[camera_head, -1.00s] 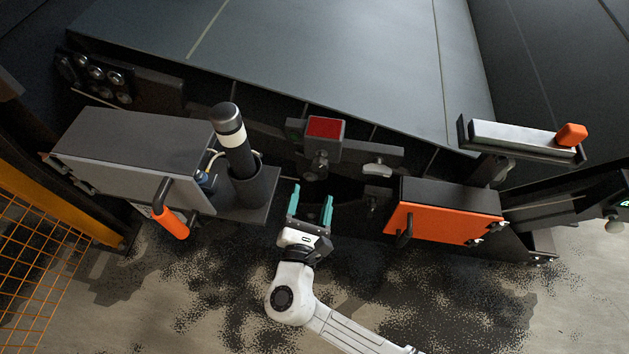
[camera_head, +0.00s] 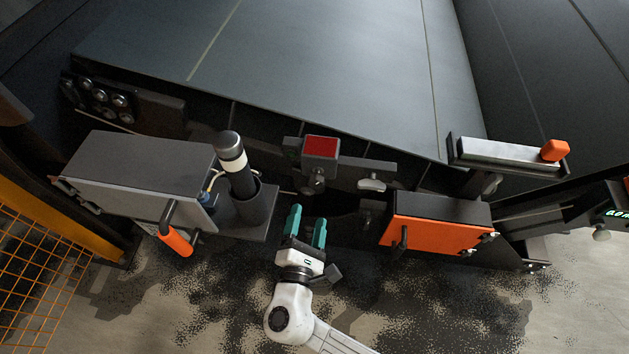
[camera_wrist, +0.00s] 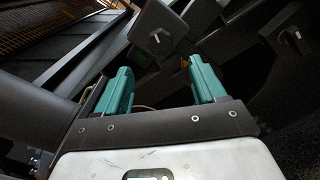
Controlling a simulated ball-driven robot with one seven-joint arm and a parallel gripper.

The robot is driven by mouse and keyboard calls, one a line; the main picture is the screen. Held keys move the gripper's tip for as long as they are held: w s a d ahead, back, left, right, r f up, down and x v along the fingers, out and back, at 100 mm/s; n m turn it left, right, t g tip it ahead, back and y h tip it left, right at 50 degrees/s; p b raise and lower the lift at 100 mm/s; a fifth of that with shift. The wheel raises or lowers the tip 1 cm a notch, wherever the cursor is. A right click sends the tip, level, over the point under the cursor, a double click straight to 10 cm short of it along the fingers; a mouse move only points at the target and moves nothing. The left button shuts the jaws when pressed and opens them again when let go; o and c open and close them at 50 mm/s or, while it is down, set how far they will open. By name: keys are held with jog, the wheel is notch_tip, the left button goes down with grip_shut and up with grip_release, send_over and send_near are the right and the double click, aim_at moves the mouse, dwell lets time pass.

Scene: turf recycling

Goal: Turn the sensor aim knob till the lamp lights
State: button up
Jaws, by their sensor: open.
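A small box with a red face (camera_head: 321,146) is mounted at the middle of the machine's front edge. A grey knob (camera_head: 316,181) sits just under it. In the wrist view a dark square plate with a grey knob (camera_wrist: 160,38) shows ahead of the fingers, probably the same one. My gripper (camera_head: 307,224) is open and empty, below the knob in the head view and apart from it. Its teal fingers (camera_wrist: 163,78) point toward the plate in the wrist view. I cannot tell which part is the lamp, and no part is clearly lit beside the knob.
A dark post with a white band (camera_head: 232,160) stands left of my gripper, beside a grey box (camera_head: 140,170) with an orange handle (camera_head: 175,241). An orange-fronted box (camera_head: 430,235) is at the right. Another knob (camera_wrist: 291,40) shows in the wrist view.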

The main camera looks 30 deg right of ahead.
aim_at(315, 185)
jog(key=x, duration=1)
jog(key=shift+w+d+b, duration=0.2)
jog(key=shift+b, duration=0.1)
jog(key=c, duration=1)
jog(key=shift+f+b, duration=0.15)
jog(key=shift+b, duration=0.2)
jog(key=shift+c, duration=0.2)
